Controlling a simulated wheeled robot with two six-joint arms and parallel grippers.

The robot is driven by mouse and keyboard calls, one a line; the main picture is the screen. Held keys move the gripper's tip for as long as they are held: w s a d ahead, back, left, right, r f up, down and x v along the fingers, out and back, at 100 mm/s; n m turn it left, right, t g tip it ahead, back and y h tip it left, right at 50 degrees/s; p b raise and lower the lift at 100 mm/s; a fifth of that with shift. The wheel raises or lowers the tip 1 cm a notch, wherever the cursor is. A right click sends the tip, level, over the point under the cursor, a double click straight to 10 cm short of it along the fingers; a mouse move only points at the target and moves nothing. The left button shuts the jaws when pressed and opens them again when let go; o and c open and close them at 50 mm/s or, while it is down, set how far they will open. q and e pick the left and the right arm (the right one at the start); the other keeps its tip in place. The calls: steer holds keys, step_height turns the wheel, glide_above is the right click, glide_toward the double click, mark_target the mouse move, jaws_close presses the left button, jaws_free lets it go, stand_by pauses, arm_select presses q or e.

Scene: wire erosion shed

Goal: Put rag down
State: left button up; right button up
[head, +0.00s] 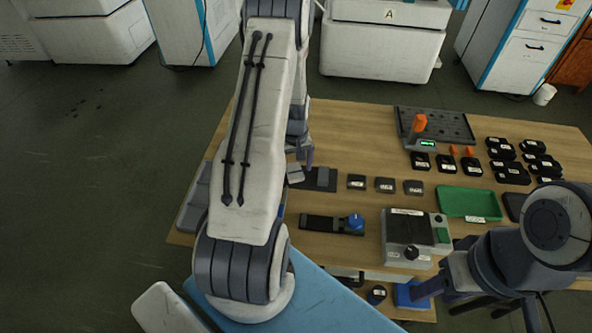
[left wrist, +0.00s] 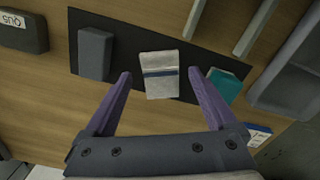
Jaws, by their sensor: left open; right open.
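A folded pale grey rag (left wrist: 159,75) with a dark stripe appears over a dark mat (left wrist: 125,38) in the left wrist view, between and just beyond the fingertips of my left gripper (left wrist: 160,75). The two purple fingers are open and apart from it on both sides. In the head view the rag (head: 295,173) shows as a small pale patch at the left end of the dark mat (head: 321,180), below my left gripper (head: 305,157), partly hidden by my arm. My right gripper (head: 424,290) is at the lower right, by the table's near edge, with no rag near it.
A grey block (left wrist: 95,53) and a teal block (left wrist: 222,88) flank the rag. Small black blocks (head: 385,185) stand right of the mat. A blue-knobbed device (head: 333,224), a grey control box (head: 408,237) and a green tray (head: 468,202) lie nearer and further right.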

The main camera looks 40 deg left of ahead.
mark_target(296, 172)
arm_select(q)
step_height(296, 172, up, 10)
steer(key=shift+r+b, duration=0.15)
steer(key=shift+b, duration=0.3)
steer(key=s+d+r+m, duration=0.2)
steer(key=d+r+m, duration=0.2)
steer(key=d, duration=0.7)
steer(key=s+d+r+m, duration=0.1)
steer(key=d+r+m, duration=0.35)
steer(key=d, duration=0.65)
steer(key=s+d+r+m, duration=0.2)
steer(key=s+d+m, duration=0.3)
steer(key=s, duration=0.4)
steer(key=s+d+r+m+h, duration=0.1)
steer(key=s+d+m, duration=0.3)
steer(key=s, duration=0.5)
steer(key=d+r, duration=0.1)
steer(key=d, duration=0.1)
steer(key=shift+d+m, duration=0.35)
steer(key=shift+r, duration=0.1)
